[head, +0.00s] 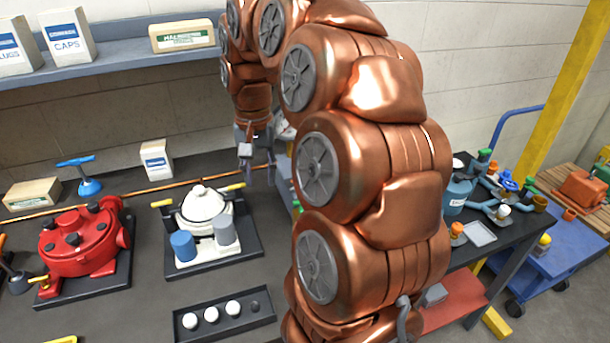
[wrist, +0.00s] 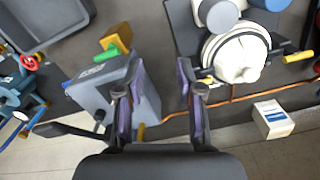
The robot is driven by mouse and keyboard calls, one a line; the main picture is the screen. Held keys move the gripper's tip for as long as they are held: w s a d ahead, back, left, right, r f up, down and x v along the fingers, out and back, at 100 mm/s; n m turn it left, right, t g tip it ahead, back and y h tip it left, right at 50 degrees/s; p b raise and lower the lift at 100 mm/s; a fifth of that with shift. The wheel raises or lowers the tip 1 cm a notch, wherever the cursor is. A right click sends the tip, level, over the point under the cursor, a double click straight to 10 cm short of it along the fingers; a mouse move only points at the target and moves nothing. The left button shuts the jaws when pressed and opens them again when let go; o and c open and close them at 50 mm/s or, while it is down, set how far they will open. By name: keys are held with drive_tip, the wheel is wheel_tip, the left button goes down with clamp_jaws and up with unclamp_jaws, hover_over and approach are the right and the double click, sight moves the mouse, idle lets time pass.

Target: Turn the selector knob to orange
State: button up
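I cannot make out the selector knob for certain in either view. A grey box (wrist: 95,90) with a dark lever (wrist: 60,130) stands left of my gripper in the wrist view, partly behind the left finger. A yellow block (wrist: 117,35) and a small green part (wrist: 106,54) show beside it. I cannot tell whether any of these belongs to the selector. My gripper (head: 256,160) hangs over the back of the bench in the head view. In the wrist view its two fingers (wrist: 160,72) are wide apart with nothing between them.
A white motor (head: 203,208) on a dark base and a red motor (head: 78,240) stand on the bench. A black tray (head: 262,322) holds white balls. A white carton (head: 156,160) stands near the wall. My arm hides the bench's right part. The bench has bare room between the motors.

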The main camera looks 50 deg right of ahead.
drive_tip(key=d+m, duration=0.1)
drive_tip(key=d, duration=0.4)
drive_tip(key=d+m, duration=0.2)
drive_tip(key=d, duration=0.3)
drive_tip(key=d+m+b, duration=0.1)
drive_tip(key=d+m, duration=0.1)
drive_tip(key=d, duration=0.3)
drive_tip(key=shift+w+f, duration=0.2)
drive_tip(key=shift+f, duration=0.2)
drive_tip(key=shift+f+p, duration=1.1)
drive_tip(key=shift+f, duration=2.75)
clamp_jaws()
